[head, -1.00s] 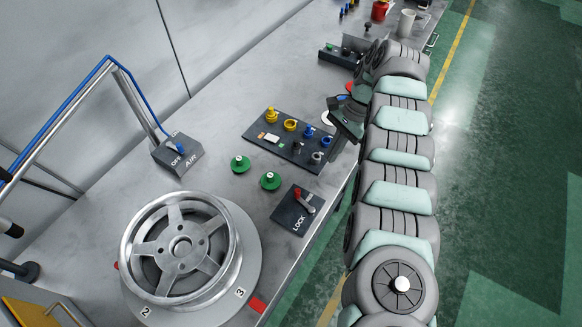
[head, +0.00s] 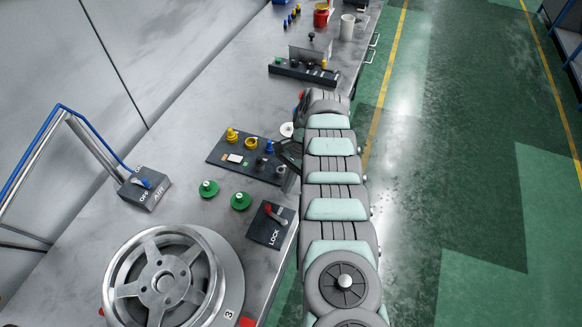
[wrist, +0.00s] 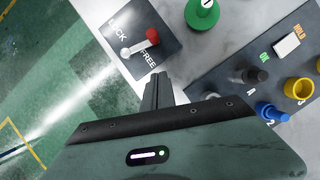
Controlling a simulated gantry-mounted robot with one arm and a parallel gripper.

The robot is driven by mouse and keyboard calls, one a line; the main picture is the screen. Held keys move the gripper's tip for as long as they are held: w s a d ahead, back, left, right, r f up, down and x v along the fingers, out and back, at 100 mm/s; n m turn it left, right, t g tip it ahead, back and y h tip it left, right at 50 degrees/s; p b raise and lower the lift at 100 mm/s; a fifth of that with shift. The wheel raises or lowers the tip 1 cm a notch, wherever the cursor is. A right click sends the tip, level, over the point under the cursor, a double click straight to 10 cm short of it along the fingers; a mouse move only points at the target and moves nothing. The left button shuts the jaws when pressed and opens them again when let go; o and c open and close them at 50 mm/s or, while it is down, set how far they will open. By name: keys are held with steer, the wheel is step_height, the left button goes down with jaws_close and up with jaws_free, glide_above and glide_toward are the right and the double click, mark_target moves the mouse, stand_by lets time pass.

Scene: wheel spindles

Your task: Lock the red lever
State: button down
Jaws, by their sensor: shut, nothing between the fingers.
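The red lever (head: 272,216) sits on a dark box (head: 262,236) marked LOCK, at the bench's front edge in the head view. In the wrist view the lever (wrist: 151,37) has a red knob and a pale arm lying between the words LOCK and FREE on the box (wrist: 122,18). My gripper (wrist: 157,82) is shut and empty, its fingertips a little short of the box in the picture and apart from the lever. In the head view my arm mostly hides the gripper, beside the knob panel's right end.
A knob panel (head: 222,160) with yellow and blue parts lies beyond the box. Two green knobs (head: 240,201) are beside it. A wheel (head: 165,280) stands on a round base at the lower left. An AIR switch box (head: 146,188) is farther left.

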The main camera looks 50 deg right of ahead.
mark_target(276, 216)
steer(key=shift+x, duration=1.1)
steer(key=a+p, duration=0.1)
steer(key=r+p, duration=0.1)
steer(key=p, duration=0.1)
steer(key=shift+w+a+p, duration=0.1)
steer(key=shift+a+p, duration=0.2)
steer(key=shift+a, duration=0.1)
steer(key=shift+a+f+p, duration=0.15)
steer(key=shift+a+p, duration=0.1)
steer(key=shift+p, duration=0.1)
steer(key=shift+w+a+f, duration=0.1)
steer(key=shift+a+f, duration=0.05)
steer(key=shift+f, duration=0.05)
steer(key=shift+a+f, duration=0.1)
steer(key=shift+a, duration=0.6)
steer(key=shift+a, duration=0.1)
